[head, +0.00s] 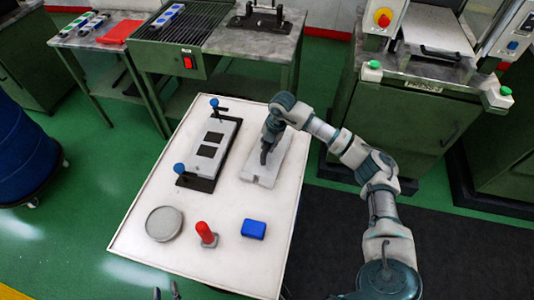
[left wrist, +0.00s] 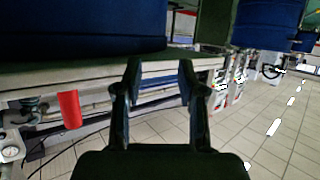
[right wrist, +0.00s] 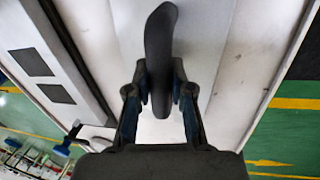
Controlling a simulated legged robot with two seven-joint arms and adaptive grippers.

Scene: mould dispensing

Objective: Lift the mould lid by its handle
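The mould lid (head: 262,180) is a pale grey plate on the white table, to the right of the mould base (head: 228,133). Its dark curved handle (right wrist: 160,45) stands between the fingers of my right gripper (right wrist: 160,75), which are closed in against both sides. In the head view my right gripper (head: 266,148) comes down over the lid and hides part of it. The lid looks level; any gap under it cannot be made out. The mould base has two dark square cavities and blue knobs. My left gripper (head: 166,291) is open and empty at the bottom edge; its spread fingers show in the left wrist view (left wrist: 160,65).
A grey round dish (head: 164,223), a red-handled tool (head: 206,234) and a blue block (head: 254,229) stand on the near part of the white table (head: 140,250). Green machines and benches (head: 405,110) stand behind. A blue drum (head: 22,155) is at the left.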

